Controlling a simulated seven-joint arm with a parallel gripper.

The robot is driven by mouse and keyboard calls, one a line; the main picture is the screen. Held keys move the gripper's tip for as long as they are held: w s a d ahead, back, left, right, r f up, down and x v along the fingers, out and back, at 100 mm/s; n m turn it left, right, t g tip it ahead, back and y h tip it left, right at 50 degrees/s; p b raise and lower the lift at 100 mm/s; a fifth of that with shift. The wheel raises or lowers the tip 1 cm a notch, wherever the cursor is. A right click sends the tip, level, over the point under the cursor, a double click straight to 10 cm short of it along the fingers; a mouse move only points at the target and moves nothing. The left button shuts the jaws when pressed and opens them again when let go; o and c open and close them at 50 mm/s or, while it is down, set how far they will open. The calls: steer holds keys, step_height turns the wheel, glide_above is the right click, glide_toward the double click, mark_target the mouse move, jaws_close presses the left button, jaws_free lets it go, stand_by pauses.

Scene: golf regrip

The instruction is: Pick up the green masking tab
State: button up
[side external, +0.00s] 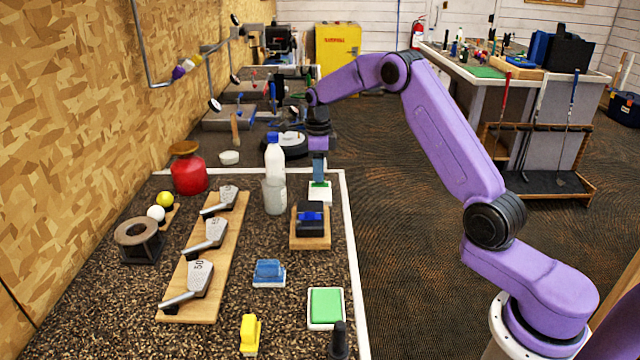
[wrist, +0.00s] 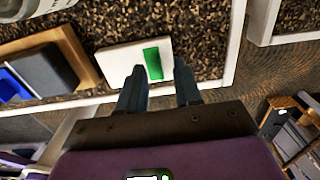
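The green masking tab appears to be the flat green strip (wrist: 152,64) on a white block (wrist: 115,58) in the wrist view. In the side view the block (side external: 320,197) sits near the bench's right edge, with a little green (side external: 318,185) on top. In the side view my gripper (side external: 319,178) is just over the block, partly hiding the green; contact cannot be told.
A wooden stand with a dark block and blue piece (side external: 310,218) stands close in front. A white-and-blue bottle (side external: 275,160) stands left. A green pad in a white tray (side external: 326,306) lies nearer the camera. The bench's white edge (side external: 350,230) runs close on the right.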

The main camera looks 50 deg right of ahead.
steer(key=shift+f, duration=0.75)
jaws_close()
steer(key=shift+r, duration=0.1)
